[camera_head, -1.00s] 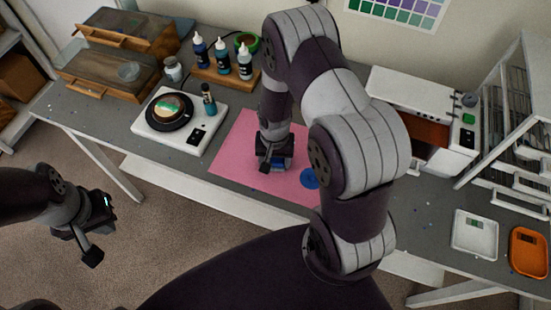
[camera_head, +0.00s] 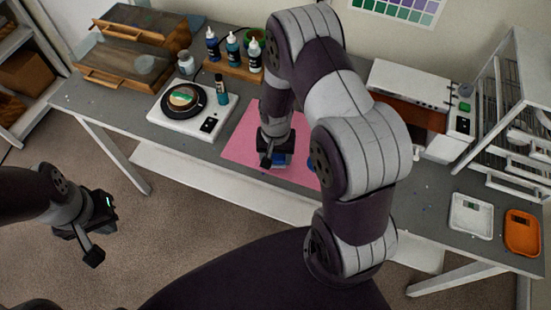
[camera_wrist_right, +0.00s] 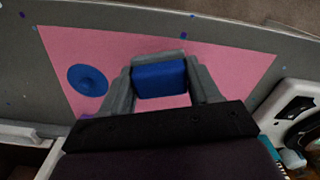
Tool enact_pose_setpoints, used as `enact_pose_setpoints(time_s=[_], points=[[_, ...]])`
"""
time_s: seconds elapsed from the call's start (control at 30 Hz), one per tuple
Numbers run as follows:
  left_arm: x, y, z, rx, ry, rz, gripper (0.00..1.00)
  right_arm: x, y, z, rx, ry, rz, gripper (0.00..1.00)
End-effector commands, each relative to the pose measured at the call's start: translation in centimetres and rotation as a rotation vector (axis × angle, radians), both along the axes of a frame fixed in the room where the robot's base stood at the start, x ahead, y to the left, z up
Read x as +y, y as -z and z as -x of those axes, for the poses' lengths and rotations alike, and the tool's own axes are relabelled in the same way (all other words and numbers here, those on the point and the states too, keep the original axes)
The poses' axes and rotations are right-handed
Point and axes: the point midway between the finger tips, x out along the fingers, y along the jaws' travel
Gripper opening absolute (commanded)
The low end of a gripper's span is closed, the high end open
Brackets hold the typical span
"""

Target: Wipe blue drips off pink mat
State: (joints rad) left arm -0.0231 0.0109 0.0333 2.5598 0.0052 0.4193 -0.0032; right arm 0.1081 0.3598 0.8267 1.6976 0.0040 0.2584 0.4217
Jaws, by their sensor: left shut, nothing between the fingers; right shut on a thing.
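The pink mat (camera_head: 242,140) lies on the grey workbench, and my right arm hides part of it. My right gripper (camera_head: 274,161) is low over the mat near its front edge, shut on a blue block (camera_wrist_right: 160,80). In the right wrist view the block sits between the two fingers. I cannot tell whether it touches the mat. A round dark-blue patch (camera_wrist_right: 88,80) lies on the mat, apart from the gripper. In the head view my arm mostly covers this patch (camera_head: 312,165). My left gripper (camera_head: 94,250) is shut and empty above the floor.
A white scale (camera_head: 160,115) carrying a round black piece stands left of the mat. A small bottle (camera_head: 221,90) stands beside it, and several bottles stand in a wooden rack (camera_head: 232,68) behind. White (camera_head: 470,213) and orange (camera_head: 521,235) trays lie at right. Small blue specks dot the bench.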

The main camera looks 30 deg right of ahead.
Motion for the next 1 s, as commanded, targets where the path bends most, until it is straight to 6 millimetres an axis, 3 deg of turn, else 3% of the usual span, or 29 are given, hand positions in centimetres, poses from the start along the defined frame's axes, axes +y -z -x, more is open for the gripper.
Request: enact_pose_setpoints(time_s=[0.5,1.0], points=[[0.0,-3.9,0.0,0.0,0.0,0.0,0.0,-0.4,-4.7,-0.9,-0.001,-0.005,0.0,0.33],[0.0,-3.9,0.0,0.0,0.0,0.0,0.0,-0.4,-4.8,-1.0,-0.001,-0.005,0.0,0.33]])
